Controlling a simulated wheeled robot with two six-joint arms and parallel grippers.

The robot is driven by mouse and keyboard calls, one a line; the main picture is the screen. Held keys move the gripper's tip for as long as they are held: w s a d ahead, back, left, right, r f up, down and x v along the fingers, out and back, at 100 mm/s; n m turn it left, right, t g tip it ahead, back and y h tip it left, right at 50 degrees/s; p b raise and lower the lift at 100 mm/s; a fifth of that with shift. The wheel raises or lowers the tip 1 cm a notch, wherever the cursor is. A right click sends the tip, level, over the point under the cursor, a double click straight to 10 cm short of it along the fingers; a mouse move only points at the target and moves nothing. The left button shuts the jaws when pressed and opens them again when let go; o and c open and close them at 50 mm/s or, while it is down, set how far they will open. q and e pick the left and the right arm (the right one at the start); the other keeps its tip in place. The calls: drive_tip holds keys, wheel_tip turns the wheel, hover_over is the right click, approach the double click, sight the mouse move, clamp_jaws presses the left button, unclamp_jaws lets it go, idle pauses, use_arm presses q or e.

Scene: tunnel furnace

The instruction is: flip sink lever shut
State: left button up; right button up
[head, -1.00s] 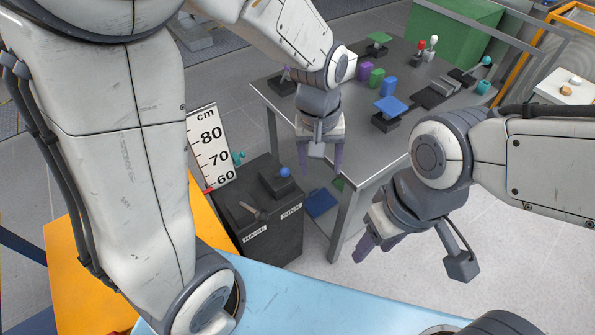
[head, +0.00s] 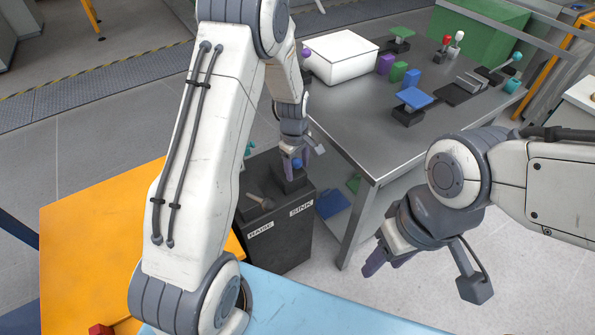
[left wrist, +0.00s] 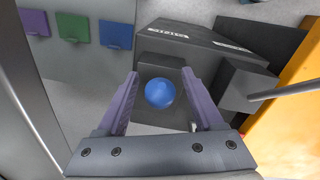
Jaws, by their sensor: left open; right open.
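The sink lever has a blue ball knob (head: 297,163) and stands on the dark control box (head: 283,241), on the side labelled SINK. In the left wrist view the blue knob (left wrist: 159,93) lies between the two purple fingers of my left gripper (left wrist: 162,88). My left gripper (head: 294,160) points down over the lever and is open, with gaps between fingers and knob in the wrist view. The lever's shaft is hidden under the knob. My right gripper (head: 384,264) is open and empty, to the right over the floor.
A second lever (head: 262,202) stands on the RAISE side of the box, left of the sink lever. A grey table (head: 355,140) is close on the right, with a white box (head: 340,58) and coloured blocks on it. A blue surface (head: 300,300) lies in front.

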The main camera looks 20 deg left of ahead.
use_arm(q)
drive_tip(key=shift+f, duration=0.8)
clamp_jaws()
idle(0.9)
